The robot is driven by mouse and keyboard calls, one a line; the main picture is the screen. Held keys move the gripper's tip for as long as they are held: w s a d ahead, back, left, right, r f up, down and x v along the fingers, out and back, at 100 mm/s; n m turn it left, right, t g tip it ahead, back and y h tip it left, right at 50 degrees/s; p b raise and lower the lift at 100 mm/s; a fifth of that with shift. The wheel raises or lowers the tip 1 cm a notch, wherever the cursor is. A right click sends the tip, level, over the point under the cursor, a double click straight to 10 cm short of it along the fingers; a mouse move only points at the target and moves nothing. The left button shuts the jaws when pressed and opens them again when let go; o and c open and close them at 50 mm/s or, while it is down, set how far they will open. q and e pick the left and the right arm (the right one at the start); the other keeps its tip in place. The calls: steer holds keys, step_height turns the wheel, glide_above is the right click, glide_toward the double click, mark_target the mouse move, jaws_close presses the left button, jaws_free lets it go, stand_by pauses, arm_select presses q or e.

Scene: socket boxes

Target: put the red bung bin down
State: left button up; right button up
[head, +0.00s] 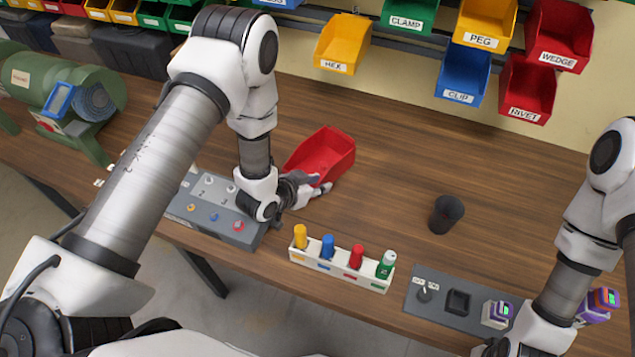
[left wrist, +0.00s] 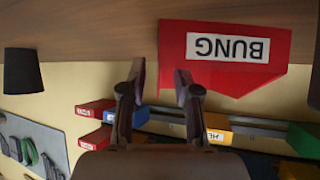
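The red bung bin (head: 322,152) is on the wooden table, right beside my left gripper. In the left wrist view its red front with the BUNG label (left wrist: 228,48) appears upside down, its base against the tabletop. My left gripper (head: 322,186) is at the bin's near side. Its two fingers (left wrist: 158,82) are spread, with a clear gap and nothing held between them. One finger overlaps the bin's edge in the wrist view; I cannot tell whether it touches. My right arm is at the right edge, its fingers out of frame.
A grey panel with buttons (head: 205,207) lies near my left gripper. A white rack with coloured bottles (head: 340,268) stands in front, a dark cup (head: 446,214) to the right. Labelled bins, including the yellow hex bin (head: 342,45), hang at the back.

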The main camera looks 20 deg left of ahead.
arm_select(q)
steer(key=shift+r, duration=0.35)
steer(key=p+v, duration=0.6)
steer(key=v, duration=0.6)
steer(key=shift+p, duration=0.3)
steer(key=shift+f, duration=0.15)
